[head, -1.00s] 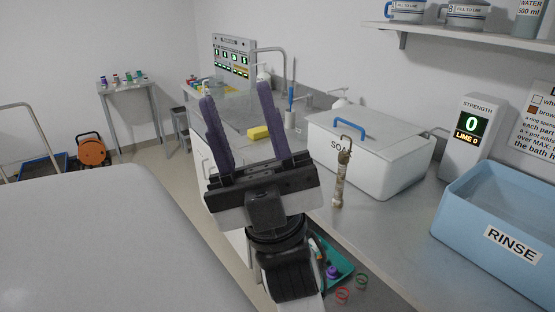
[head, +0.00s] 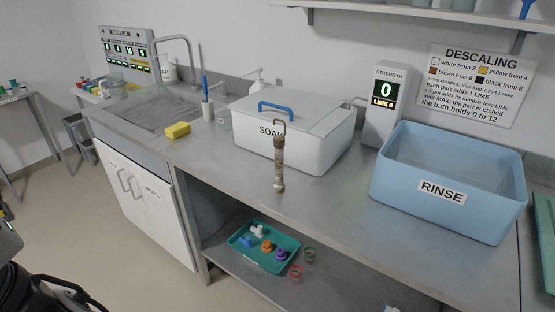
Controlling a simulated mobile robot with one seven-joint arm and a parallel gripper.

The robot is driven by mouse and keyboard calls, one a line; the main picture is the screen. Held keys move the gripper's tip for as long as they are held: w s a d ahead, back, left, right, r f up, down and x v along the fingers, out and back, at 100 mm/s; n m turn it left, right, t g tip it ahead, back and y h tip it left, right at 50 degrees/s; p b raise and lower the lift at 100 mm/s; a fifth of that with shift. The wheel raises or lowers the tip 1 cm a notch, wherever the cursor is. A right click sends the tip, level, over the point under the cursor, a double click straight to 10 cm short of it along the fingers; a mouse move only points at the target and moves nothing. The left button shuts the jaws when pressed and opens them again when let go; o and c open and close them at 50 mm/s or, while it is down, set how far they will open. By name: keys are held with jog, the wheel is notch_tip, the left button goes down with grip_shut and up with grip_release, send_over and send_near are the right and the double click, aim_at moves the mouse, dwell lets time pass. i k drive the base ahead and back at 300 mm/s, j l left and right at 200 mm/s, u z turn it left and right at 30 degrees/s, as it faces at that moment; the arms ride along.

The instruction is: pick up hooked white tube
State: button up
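A slim upright tube (head: 279,165) with a thin hook at its top stands on the grey counter, in front of the white SOAK tub (head: 318,140). It is off-white with brown, crusted patches, and its hook overlaps the tub's front in the picture. Nothing holds it. My gripper's fingers are out of the picture. Only a dark part of my arm seems to show at the lower left corner.
The blue RINSE basin (head: 452,208) stands right of the tube, the strength display (head: 385,106) behind. A yellow sponge (head: 178,131) lies left by the sink (head: 150,112). A teal tray (head: 240,243) with small parts is on the lower shelf. Counter around the tube is clear.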

aim_at(279, 186)
jog(key=i+j+u, duration=0.25)
jog(key=j, duration=0.25)
jog(key=i+j+u, duration=0.25)
jog(key=i+j, duration=0.15)
